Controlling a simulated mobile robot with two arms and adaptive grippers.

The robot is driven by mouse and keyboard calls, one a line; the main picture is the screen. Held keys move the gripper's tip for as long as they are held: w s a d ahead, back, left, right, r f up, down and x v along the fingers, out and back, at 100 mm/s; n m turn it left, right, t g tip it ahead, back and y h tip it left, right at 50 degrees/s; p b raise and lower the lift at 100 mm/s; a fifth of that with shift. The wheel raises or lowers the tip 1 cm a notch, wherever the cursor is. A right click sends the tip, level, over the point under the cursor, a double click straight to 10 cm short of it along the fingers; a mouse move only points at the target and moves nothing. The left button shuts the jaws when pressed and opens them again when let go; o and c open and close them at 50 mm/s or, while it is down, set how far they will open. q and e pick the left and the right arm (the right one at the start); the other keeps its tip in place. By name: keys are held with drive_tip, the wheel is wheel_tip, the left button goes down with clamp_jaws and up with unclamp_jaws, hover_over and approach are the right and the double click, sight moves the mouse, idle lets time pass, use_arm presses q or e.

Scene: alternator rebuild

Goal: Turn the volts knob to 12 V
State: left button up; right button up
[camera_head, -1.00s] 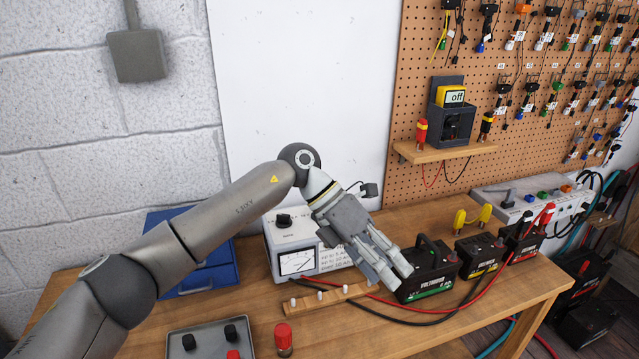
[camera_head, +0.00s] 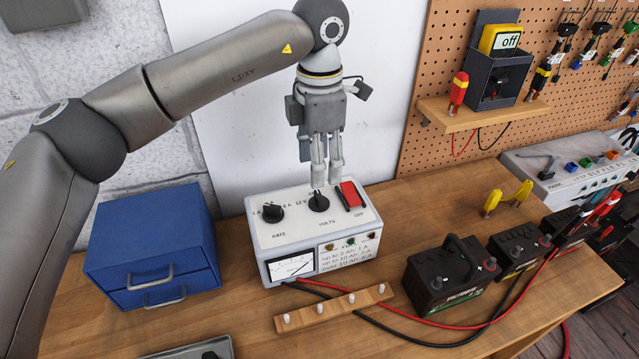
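The volts knob (camera_head: 319,202) is a black rotary knob on top of the white charger (camera_head: 290,230), between the rate knob (camera_head: 272,213) and a red rocker switch (camera_head: 349,194). "12 V" is printed to the left of the volts knob. The knob's exact pointing is too small to tell. My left gripper (camera_head: 327,183) points straight down just above and slightly behind the volts knob. Its two fingers are apart with a narrow gap and nothing between them. Whether the fingertips touch the knob I cannot tell. My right gripper is out of view.
A blue drawer box (camera_head: 150,240) stands left of the charger. A wooden strip with white pegs (camera_head: 335,307) lies in front. A black battery (camera_head: 450,275) and red and black cables lie to the right. A shelf (camera_head: 480,115) holds a meter reading "off".

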sight(319, 195)
use_arm(q)
drive_tip(key=f, duration=0.2)
drive_tip(key=f+p, duration=0.1)
drive_tip(key=f, duration=0.3)
drive_tip(key=shift+w+a+f, duration=0.1)
drive_tip(key=shift+w+f, duration=0.05)
drive_tip(key=shift+w, duration=0.15)
drive_tip(key=shift+s+f, duration=0.1)
drive_tip(key=shift+f, duration=0.6)
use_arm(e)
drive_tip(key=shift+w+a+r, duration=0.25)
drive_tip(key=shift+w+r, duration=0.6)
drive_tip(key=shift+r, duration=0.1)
use_arm(q)
drive_tip(key=shift+c, duration=0.4)
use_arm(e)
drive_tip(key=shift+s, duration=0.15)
use_arm(q)
drive_tip(key=c, duration=0.9)
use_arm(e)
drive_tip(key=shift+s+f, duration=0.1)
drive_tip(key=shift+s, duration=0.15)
